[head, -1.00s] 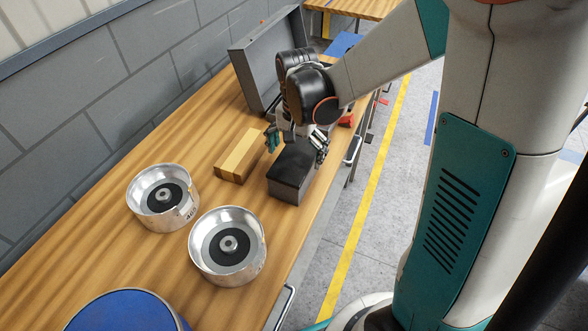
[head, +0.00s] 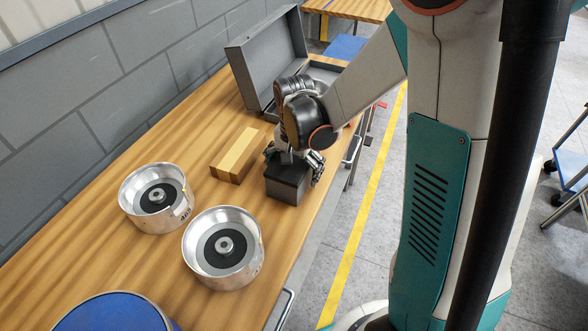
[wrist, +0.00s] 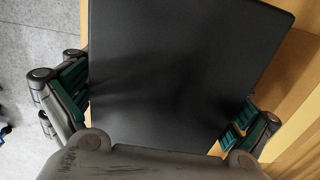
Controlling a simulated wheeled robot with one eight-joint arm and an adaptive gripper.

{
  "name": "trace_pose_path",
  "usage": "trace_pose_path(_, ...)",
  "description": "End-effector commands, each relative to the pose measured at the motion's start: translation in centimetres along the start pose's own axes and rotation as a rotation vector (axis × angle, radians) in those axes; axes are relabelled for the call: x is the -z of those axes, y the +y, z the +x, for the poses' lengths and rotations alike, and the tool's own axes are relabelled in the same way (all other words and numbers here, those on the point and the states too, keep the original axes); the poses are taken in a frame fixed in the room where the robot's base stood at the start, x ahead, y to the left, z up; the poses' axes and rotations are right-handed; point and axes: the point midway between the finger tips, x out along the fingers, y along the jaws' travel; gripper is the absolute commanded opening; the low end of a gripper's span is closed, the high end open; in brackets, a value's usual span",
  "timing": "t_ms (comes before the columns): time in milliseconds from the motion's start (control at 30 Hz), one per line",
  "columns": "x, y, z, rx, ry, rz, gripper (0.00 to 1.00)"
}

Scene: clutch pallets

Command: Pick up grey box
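The grey box (head: 287,184) is a dark, flat-topped block on the wooden bench, near its right edge. My gripper (head: 291,163) is low over the far part of the box, with fingers on either side. In the wrist view, the box's flat dark top (wrist: 185,75) fills the middle. My gripper (wrist: 160,105) is spread wide around it there, one green-padded finger by the left edge and one by the right edge. The pads look very close to the sides; firm contact cannot be made out. The box appears to rest on the bench.
A yellow-brown wooden block (head: 236,157) lies just left of the box. Two silver round housings (head: 156,222) (head: 224,274) and a blue round object (head: 115,312) stand nearer. An open grey case (head: 262,68) is behind my gripper. A grey wall (head: 100,115) borders the bench.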

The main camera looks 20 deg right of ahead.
Motion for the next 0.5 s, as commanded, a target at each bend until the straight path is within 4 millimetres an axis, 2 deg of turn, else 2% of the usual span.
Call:
trace_pose_path(33,0.00,0.00,-0.01,0.000,0.000,0.000,0.78)
trace_pose_path(200,0.01,0.00,-0.01,0.000,0.000,0.000,0.39)
trace_pose_path(500,0.00,0.00,-0.10,0.000,0.000,0.000,0.38)
